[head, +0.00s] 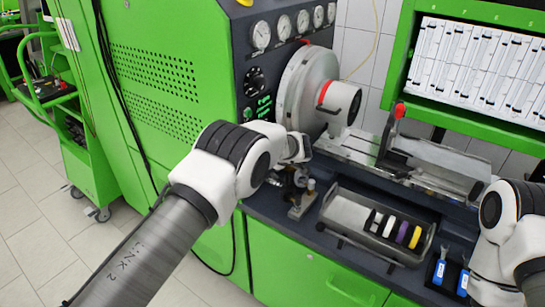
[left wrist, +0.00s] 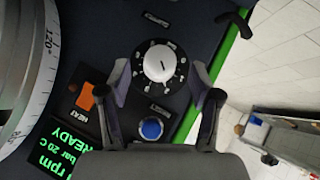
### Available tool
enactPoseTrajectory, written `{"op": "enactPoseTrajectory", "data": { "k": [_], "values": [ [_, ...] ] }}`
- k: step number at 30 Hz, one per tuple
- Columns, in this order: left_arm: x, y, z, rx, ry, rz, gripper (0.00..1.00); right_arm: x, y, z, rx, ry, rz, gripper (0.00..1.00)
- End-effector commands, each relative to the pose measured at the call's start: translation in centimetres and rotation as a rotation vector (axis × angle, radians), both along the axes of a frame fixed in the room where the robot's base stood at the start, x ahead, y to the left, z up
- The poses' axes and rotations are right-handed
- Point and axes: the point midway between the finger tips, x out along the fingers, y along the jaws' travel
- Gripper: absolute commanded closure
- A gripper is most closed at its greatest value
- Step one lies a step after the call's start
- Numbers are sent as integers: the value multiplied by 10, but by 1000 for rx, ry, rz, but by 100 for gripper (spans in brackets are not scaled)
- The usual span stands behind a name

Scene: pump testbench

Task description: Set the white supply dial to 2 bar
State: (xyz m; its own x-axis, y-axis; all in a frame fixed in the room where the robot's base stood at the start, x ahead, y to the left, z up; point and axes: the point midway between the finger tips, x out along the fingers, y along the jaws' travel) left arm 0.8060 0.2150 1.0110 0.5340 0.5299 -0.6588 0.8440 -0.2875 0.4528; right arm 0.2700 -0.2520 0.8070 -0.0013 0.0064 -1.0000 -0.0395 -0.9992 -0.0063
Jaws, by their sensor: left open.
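The white supply dial (left wrist: 158,64) is a round white knob on a dark panel, with a ring of small marks around it, in the left wrist view. A short dark pointer line shows near its upper edge; the marks are too small to read. My left gripper (left wrist: 160,72) is open, with one finger on each side of the dial. Gaps show between fingers and knob; I cannot tell the depth.
Near the dial are a blue button (left wrist: 151,129), an orange switch (left wrist: 85,97) and a green-lettered display (left wrist: 62,150) reading READY. A large graduated disc (left wrist: 25,60) stands at the left. In the head view a tray (head: 345,213) with coloured pieces sits on the bench.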

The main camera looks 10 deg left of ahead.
Motion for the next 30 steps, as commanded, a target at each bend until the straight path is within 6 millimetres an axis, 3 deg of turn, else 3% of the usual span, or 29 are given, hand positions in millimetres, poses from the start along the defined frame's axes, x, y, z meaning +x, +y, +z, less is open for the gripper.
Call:
{"op": "enactPoseTrajectory", "data": {
  "k": [3,9,20,23,25,28,30],
  "values": [
    [-17,-18,24,2,-2,-1,36,0,0,0,0,0,0,100],
    [-37,-36,46,1,-2,1,36,0,0,0,0,0,0,100],
    [-40,-39,47,0,1,2,36,0,0,-1,0,0,0,100],
    [-44,-30,24,-6,28,16,36,0,0,-6,0,0,0,100],
    [-55,-11,-6,-14,76,47,36,0,0,-10,0,0,0,100],
    [-93,31,-63,48,211,52,36,0,0,-16,0,0,0,100],
    [-130,67,-104,136,334,0,36,0,0,-20,0,0,0,100]
  ]
}}
